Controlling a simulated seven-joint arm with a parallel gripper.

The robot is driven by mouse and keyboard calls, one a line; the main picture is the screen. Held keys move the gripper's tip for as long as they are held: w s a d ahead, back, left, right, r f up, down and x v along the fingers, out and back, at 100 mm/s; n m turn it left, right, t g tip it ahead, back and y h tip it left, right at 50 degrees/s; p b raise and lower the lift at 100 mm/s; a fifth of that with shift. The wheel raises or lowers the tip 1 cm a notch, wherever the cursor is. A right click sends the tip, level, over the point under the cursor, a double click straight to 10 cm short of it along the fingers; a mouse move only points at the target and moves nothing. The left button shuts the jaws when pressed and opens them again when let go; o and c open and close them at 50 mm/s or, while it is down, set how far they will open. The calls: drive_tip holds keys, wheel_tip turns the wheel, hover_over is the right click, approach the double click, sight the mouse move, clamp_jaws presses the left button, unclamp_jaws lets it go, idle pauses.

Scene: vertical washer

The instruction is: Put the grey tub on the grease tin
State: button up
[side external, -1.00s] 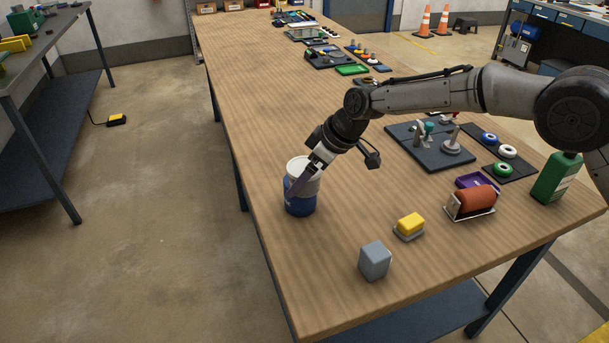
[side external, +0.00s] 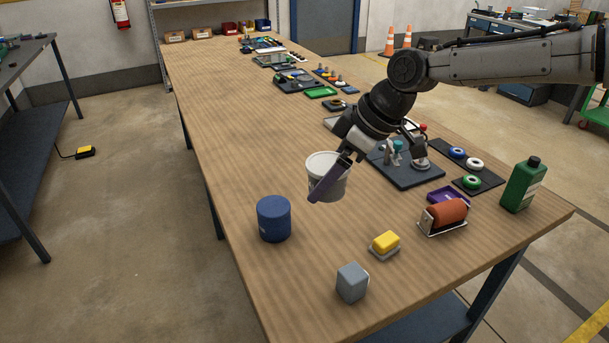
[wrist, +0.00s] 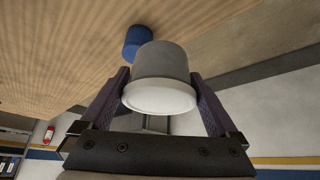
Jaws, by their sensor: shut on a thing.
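The grey tub (side external: 334,180), a pale cup shape with a whitish rim, is held in the air in the side external view. My gripper (side external: 322,188) is shut on it, one dark finger crossing its near side. In the wrist view the grey tub (wrist: 162,72) sits between both fingers of my gripper (wrist: 160,84). The grease tin, a dark blue cylinder (side external: 274,220), stands upright on the bench, to the left of and below the tub. The tin also shows beyond the tub in the wrist view (wrist: 137,38), partly hidden by it. Tub and tin are apart.
A grey block (side external: 352,283), a yellow-topped piece (side external: 385,242) and a red roller in a holder (side external: 443,214) stand near the front. A green bottle (side external: 522,185) is at the right. A dark fixture board (side external: 408,172) lies behind my gripper. Bench left of the tin is bare.

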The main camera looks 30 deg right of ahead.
drive_tip(key=shift+s+d+r, duration=0.35)
drive_tip(key=shift+s, duration=0.2)
drive_tip(key=shift+w+r, duration=0.2)
drive_tip(key=shift+w, duration=0.7)
drive_tip(key=w+a+f, duration=0.2)
drive_tip(key=w+f, duration=0.1)
drive_tip(key=w, duration=0.1)
drive_tip(key=w+a+f, duration=0.2)
drive_tip(key=w+f, duration=0.1)
drive_tip(key=w, duration=0.1)
drive_tip(key=w+a+f, duration=0.2)
drive_tip(key=w+f, duration=0.1)
drive_tip(key=w, duration=0.1)
drive_tip(key=shift+w+f, duration=0.1)
drive_tip(key=shift+w, duration=0.2)
drive_tip(key=shift+w+f, duration=0.15)
drive_tip(key=shift+f, duration=0.05)
drive_tip(key=shift+w+a+f, duration=0.1)
drive_tip(key=shift+f, duration=1.55)
drive_tip(key=shift+f, duration=0.2)
